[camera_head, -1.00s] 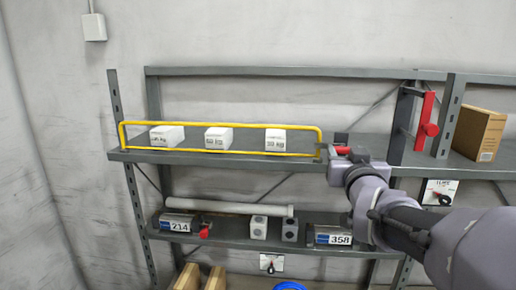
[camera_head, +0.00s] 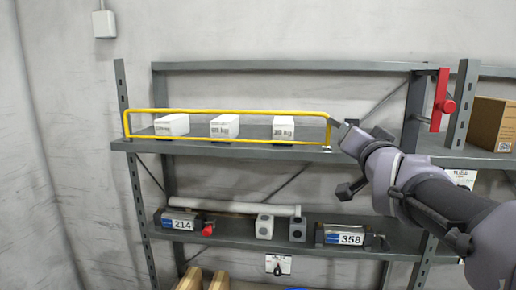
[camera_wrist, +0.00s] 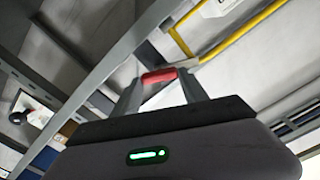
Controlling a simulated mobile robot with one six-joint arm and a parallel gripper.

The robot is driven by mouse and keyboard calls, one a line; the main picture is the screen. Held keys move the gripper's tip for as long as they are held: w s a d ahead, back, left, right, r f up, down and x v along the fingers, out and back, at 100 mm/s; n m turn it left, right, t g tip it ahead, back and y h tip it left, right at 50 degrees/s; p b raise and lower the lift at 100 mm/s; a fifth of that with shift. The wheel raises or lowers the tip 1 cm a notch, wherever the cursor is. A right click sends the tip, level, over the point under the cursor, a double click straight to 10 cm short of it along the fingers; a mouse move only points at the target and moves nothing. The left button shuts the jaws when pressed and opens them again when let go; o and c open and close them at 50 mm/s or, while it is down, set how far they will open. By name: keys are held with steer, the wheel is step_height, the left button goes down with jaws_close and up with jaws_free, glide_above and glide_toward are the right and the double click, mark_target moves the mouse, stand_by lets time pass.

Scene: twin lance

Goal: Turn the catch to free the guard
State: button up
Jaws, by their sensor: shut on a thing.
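The guard, a yellow rail (camera_head: 230,110), runs along the front of the upper shelf. It also shows in the wrist view (camera_wrist: 240,35). My gripper (camera_head: 342,128) is at the rail's right end. In the wrist view my gripper (camera_wrist: 162,88) has its two fingers on either side of a red piece, which looks like the catch's handle (camera_wrist: 160,76), and is shut on it. In the head view my gripper hides the catch. I cannot tell how far the catch is turned.
Several white weight-marked boxes (camera_head: 225,127) stand behind the rail. A red handle (camera_head: 440,100) is on the right upright, with a cardboard box (camera_head: 490,124) beyond. The lower shelf (camera_head: 235,235) holds a white tube (camera_head: 240,208) and units marked 214 (camera_head: 182,220) and 358 (camera_head: 347,237).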

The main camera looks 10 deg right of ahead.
steer(key=m, duration=1.2)
steer(key=shift+d+f+b, duration=0.1)
steer(key=shift+f+b, duration=0.05)
steer(key=shift+b, duration=0.15)
steer(key=shift+m, duration=0.3)
steer(key=o, duration=1.4)
steer(key=shift+w, duration=0.1)
